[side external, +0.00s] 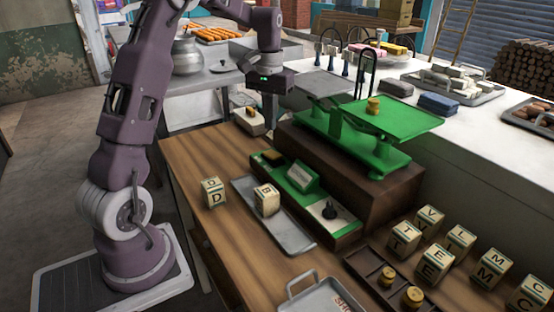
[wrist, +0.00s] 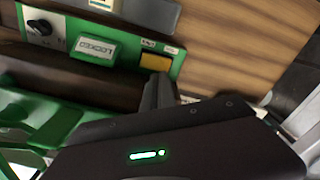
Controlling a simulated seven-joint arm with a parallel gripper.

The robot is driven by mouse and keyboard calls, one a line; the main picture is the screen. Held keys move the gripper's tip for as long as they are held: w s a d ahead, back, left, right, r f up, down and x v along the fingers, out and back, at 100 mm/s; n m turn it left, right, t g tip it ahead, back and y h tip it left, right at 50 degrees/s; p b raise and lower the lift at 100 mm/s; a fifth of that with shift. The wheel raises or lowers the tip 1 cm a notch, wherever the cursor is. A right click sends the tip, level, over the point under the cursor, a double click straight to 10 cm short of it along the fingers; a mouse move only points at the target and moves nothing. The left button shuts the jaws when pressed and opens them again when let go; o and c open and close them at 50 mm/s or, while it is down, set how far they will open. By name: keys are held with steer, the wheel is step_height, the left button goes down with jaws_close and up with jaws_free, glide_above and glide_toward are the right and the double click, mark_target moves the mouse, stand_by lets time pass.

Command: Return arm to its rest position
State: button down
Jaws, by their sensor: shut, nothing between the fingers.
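My gripper (side external: 270,90) hangs from my raised purple arm above the back of the wooden table, left of the green balance scale (side external: 375,122). In the wrist view, my gripper (wrist: 160,78) shows its dark fingers together with nothing visible between them. Part of the green control panel (wrist: 75,42), with a knob, a small display and a yellow button, appears beyond the fingers. The panel also shows in the side view (side external: 296,186). My gripper appears apart from the table and the scale.
On the table (side external: 180,160) stand a block marked D (side external: 213,192), a metal tray (side external: 290,236) with a block marked B (side external: 267,200), and several letter blocks at right. A brass weight (side external: 373,105) sits on the scale. A silver pot (side external: 187,53) stands behind my arm.

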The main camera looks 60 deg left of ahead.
steer(key=s+d+r+m+t, duration=0.1)
steer(key=s+d+r, duration=0.3)
steer(key=d, duration=0.2)
steer(key=s+d+r+m+t, duration=0.1)
steer(key=s+d+r, duration=0.2)
steer(key=d+r, duration=0.3)
steer(key=s+d+f+m+t, duration=0.1)
steer(key=s+d+m, duration=0.1)
steer(key=s+d, duration=0.3)
steer(key=s+d+f+m+t, duration=0.2)
steer(key=s+d, duration=0.4)
steer(key=s, duration=0.5)
steer(key=shift+s+t, duration=0.3)
steer(key=shift+s, duration=0.05)
